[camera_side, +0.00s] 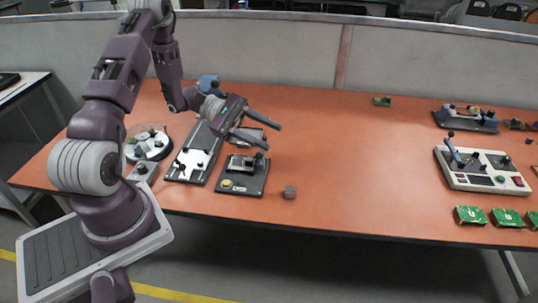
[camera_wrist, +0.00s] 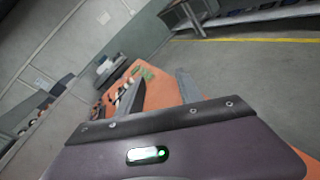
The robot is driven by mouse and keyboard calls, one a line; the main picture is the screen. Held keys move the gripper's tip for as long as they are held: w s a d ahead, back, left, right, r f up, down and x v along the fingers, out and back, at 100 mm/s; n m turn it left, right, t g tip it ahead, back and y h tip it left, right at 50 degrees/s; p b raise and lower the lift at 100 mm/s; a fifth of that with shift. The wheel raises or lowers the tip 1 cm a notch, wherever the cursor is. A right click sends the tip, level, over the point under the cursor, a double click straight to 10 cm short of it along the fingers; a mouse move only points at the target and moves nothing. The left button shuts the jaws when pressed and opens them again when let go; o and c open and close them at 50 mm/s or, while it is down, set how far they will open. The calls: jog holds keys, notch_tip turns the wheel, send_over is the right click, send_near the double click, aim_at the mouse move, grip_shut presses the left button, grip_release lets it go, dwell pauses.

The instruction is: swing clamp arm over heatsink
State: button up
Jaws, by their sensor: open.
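A small grey ribbed block that looks like the heatsink (camera_side: 290,192) lies on the orange table near its front edge in the side view. Left of it stands a dark fixture (camera_side: 228,188) with a yellow button and a metal part on top. This part may include the clamp arm, but it is too small to tell. My gripper (camera_side: 274,136) is open and empty, raised above and behind the fixture, with its fingers pointing right. The wrist view shows both fingers apart (camera_wrist: 160,78), with nothing between them. I cannot make out the heatsink there.
A long dark plate (camera_side: 185,178) and a round tray (camera_side: 148,155) stand left of the fixture. A white lever box (camera_side: 460,181), green boards (camera_side: 505,217) and a dark device (camera_side: 466,124) stand at the right. The middle of the table (camera_side: 365,160) is clear.

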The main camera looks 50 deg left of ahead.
jog(key=a+f+n+t+y, duration=0.1)
jog(key=a+f+n+t, duration=0.1)
jog(key=a+f+n, duration=0.1)
jog(key=a+f+n+t+y, duration=0.2)
jog(key=a+f+n+t, duration=0.1)
jog(key=f, duration=0.2)
jog(key=a+f+n+t+y, duration=0.1)
jog(key=a+f+n+t, duration=0.2)
jog(key=f, duration=0.2)
jog(key=shift+s+y, duration=0.3)
jog(key=shift+s, duration=0.05)
jog(key=x, duration=0.7)
jog(key=shift+f, duration=0.1)
grip_shut()
